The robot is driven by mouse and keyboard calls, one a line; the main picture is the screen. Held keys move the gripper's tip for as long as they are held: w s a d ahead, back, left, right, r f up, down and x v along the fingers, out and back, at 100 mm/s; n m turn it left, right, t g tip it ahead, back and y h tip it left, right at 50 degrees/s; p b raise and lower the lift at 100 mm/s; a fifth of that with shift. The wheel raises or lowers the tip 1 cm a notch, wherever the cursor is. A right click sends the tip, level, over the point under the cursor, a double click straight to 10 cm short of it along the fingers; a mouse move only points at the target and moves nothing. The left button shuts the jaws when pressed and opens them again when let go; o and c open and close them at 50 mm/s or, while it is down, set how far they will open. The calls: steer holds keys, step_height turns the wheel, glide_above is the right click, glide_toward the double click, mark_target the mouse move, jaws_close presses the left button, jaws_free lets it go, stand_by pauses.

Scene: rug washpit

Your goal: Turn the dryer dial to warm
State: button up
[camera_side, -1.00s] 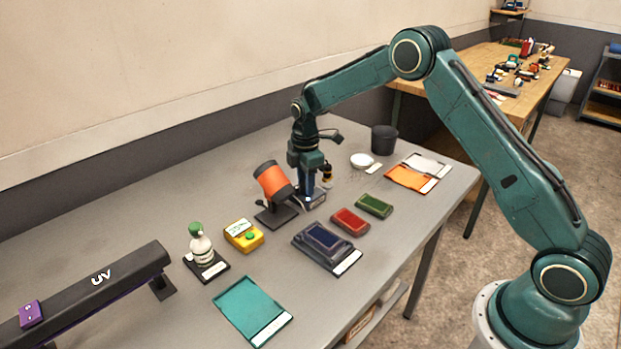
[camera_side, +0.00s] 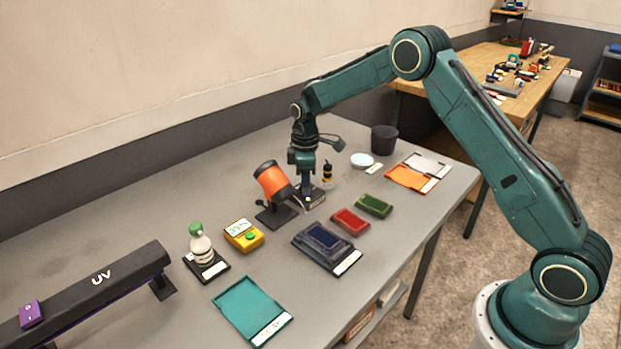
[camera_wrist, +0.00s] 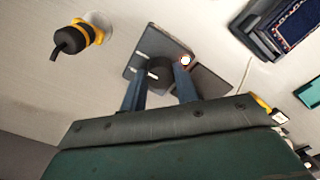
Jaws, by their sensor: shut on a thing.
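The dryer dial (camera_wrist: 160,72) is a dark round knob on a dark square plate (camera_wrist: 135,60) with white marks, seen in the wrist view. My gripper (camera_wrist: 160,88) is shut on the dial, with one blue finger on each side of it. In the side view my gripper (camera_side: 307,186) points straight down over the plate and hides most of the dial. The orange dryer (camera_side: 272,180) stands tilted on a black stand just left of my gripper. I cannot read which setting the dial points to.
A small black and yellow bottle (camera_side: 327,174) stands close right of my gripper. In front lie a red pad (camera_side: 350,221), a green pad (camera_side: 374,206) and a dark blue framed pad (camera_side: 325,241).

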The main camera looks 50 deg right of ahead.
steer(key=shift+r+m, duration=0.1)
steer(key=shift+m, duration=0.9)
steer(key=o, duration=1)
step_height(320, 180, up, 14)
steer(key=shift+f, duration=0.1)
